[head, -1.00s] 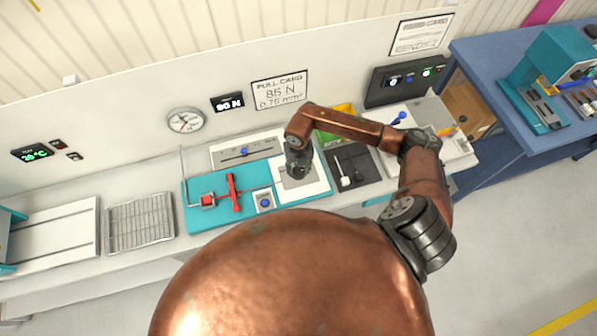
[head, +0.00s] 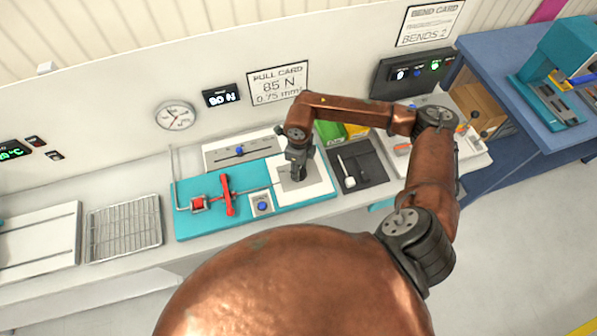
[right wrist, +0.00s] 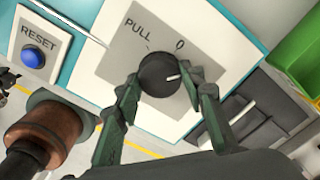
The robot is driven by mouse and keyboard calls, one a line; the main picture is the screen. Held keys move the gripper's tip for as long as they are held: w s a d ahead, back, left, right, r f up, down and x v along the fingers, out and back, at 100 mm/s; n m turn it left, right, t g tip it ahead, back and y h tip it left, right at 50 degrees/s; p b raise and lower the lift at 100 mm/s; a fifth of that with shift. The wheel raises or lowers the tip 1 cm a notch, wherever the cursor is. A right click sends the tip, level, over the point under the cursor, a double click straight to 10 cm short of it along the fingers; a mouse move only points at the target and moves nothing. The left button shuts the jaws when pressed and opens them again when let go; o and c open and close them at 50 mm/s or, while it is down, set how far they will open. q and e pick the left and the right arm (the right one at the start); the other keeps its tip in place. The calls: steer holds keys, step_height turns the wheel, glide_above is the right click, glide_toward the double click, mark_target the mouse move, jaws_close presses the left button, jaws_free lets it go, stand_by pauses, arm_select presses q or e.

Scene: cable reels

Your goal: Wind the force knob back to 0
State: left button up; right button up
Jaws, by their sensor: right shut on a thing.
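The force knob (right wrist: 158,75) is a round black dial on a grey plate marked PULL and 0 in the right wrist view. Its white pointer line aims to the right, away from the 0 mark above it. My right gripper (right wrist: 160,82) has its two green fingers on either side of the knob and is shut on it. In the head view my right gripper (head: 296,172) covers the knob, over the white panel (head: 318,181) on the teal board (head: 200,222). A wall display (head: 221,95) seems to read 80 N. My left gripper is not in view.
A blue RESET button (right wrist: 34,58) sits left of the knob plate. A red clamp (head: 227,195) and red spool (head: 198,203) are on the board. A dark tray (head: 372,172) lies right of it, a wire rack (head: 124,227) left. The pull card (head: 278,83) reads 85 N.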

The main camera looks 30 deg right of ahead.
steer(key=n+b, duration=0.4)
steer(key=n, duration=0.1)
steer(key=shift+f+b, duration=0.15)
steer(key=shift+b, duration=0.25)
steer(key=shift+n+b, duration=1)
steer(key=shift+n, duration=0.5)
steer(key=shift+r, duration=0.2)
steer(key=o, duration=1.2)
steer(key=shift+c, duration=0.2)
step_height(320, 180, up, 12)
